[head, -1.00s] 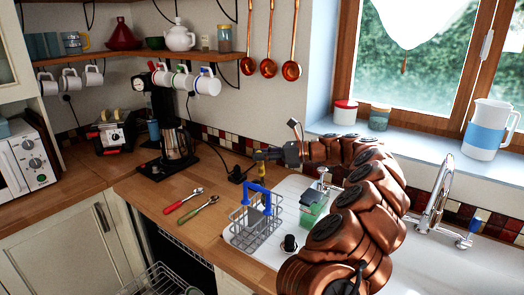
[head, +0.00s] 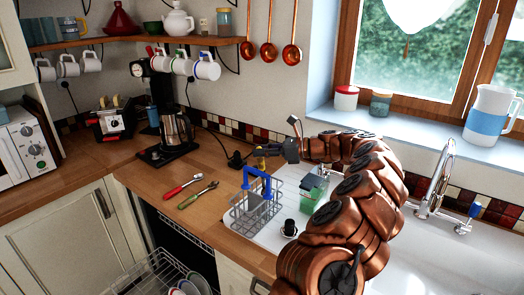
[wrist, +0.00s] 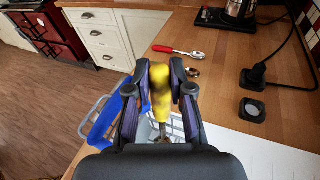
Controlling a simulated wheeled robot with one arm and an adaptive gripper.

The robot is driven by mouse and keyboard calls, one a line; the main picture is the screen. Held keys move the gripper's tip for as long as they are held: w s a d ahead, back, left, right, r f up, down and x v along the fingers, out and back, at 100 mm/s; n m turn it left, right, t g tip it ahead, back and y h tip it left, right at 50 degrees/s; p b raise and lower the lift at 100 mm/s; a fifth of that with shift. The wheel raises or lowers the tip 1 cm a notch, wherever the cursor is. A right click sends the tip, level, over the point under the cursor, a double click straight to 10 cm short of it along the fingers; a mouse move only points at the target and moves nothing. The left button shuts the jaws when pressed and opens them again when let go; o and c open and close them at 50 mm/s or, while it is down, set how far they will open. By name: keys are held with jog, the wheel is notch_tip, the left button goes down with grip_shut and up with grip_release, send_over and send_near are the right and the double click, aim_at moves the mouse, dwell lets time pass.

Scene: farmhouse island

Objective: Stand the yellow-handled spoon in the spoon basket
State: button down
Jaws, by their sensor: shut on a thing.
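My gripper (wrist: 160,80) is shut on the yellow-handled spoon (wrist: 161,98), with its yellow handle between the fingers and its metal part pointing down. In the head view, my gripper (head: 262,151) is above the spoon basket; the spoon's lower end is hard to make out there. The spoon basket (head: 240,217) is a grey wire caddy with a blue arched handle (head: 247,182), on the white sink surround. In the wrist view, its blue rim or handle (wrist: 105,122) is left of the spoon. I cannot tell whether the spoon's tip is inside the basket.
A red-handled spoon (head: 183,187) and a green-handled spoon (head: 199,195) lie on the wooden counter.

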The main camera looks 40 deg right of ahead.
jog(key=shift+f, duration=1.45)
dwell(1.7)
jog(key=c, duration=1)
grip_release()
jog(key=shift+o, duration=0.3)
jog(key=o, duration=0.6)
jog(key=shift+c, duration=0.2)
jog(key=shift+p+v, duration=2.65)
jog(key=shift+v, duration=4.35)
